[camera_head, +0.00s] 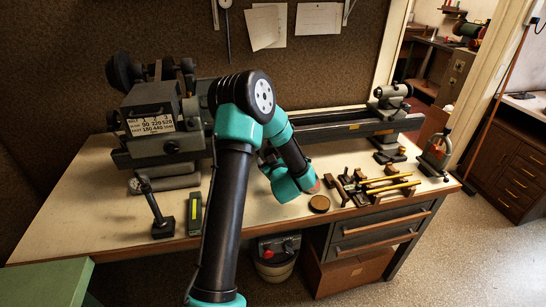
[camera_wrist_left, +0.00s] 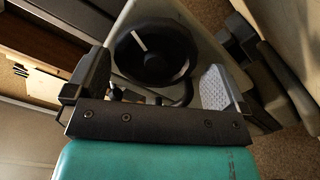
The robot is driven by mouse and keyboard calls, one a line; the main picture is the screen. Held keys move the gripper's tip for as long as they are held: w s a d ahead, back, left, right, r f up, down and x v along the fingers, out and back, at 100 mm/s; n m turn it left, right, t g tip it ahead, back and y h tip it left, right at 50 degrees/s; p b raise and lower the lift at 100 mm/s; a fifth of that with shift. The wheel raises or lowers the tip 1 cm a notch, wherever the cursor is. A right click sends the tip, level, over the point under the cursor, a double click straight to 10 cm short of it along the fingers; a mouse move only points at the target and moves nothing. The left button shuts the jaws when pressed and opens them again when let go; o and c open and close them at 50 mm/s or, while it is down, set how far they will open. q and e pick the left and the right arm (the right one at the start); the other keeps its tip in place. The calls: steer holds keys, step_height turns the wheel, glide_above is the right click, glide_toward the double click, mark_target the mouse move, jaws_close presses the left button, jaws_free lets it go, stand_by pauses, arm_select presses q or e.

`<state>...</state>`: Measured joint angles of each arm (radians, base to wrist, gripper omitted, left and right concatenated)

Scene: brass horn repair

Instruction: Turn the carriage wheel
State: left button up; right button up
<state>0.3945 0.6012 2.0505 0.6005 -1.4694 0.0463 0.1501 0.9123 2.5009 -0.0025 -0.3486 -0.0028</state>
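A black round wheel (camera_wrist_left: 152,52) with a white radial mark shows in the left wrist view, on a grey housing. My left gripper (camera_wrist_left: 156,70) is open, one finger on each side of the picture, with the wheel beyond and between them. I cannot tell whether a finger touches it. In the head view my left gripper (camera_head: 266,156) is small and dark, near the lathe bed, mostly hidden by my own teal and black arm. The arm also hides the carriage and its wheel there. My right gripper is not in view.
The lathe headstock (camera_head: 158,125) stands at the left, its bed (camera_head: 345,126) running to the tailstock (camera_head: 390,97). A wooden rack (camera_head: 375,187) with brass-coloured rods, a round wooden disc (camera_head: 319,203) and a dark stand (camera_head: 158,215) occupy the bench (camera_head: 95,205). The front left is clear.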

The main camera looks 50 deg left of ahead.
arm_select(q)
steer(key=v, duration=1.7)
steer(key=shift+d, duration=0.2)
